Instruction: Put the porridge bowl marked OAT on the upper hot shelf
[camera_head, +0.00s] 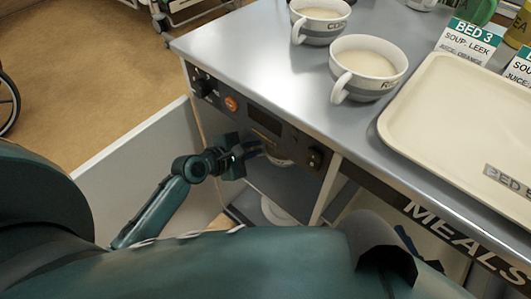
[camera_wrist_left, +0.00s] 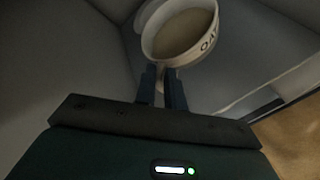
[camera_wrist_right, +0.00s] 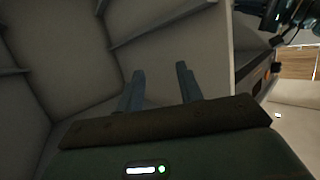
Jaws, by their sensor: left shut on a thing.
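The porridge bowl (camera_wrist_left: 180,32) is white, filled with porridge and marked OAT. In the left wrist view my left gripper (camera_wrist_left: 163,78) is shut on its handle, and the bowl looks about level. In the head view my left gripper (camera_head: 245,155) is at the opening of the hot cabinet, below its control panel (camera_head: 262,122). Only a sliver of the bowl (camera_head: 280,161) shows there; the panel hides the rest. I cannot tell whether the bowl touches a shelf. My right gripper (camera_wrist_right: 160,85) is open and empty, facing pale panels.
A white cabinet door (camera_head: 130,155) stands open at the left. A pale round dish (camera_head: 275,211) shows lower in the cabinet. On the counter are two other filled bowls (camera_head: 368,68) (camera_head: 320,20), a cream tray (camera_head: 440,105) and a BED 3 card (camera_head: 466,40).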

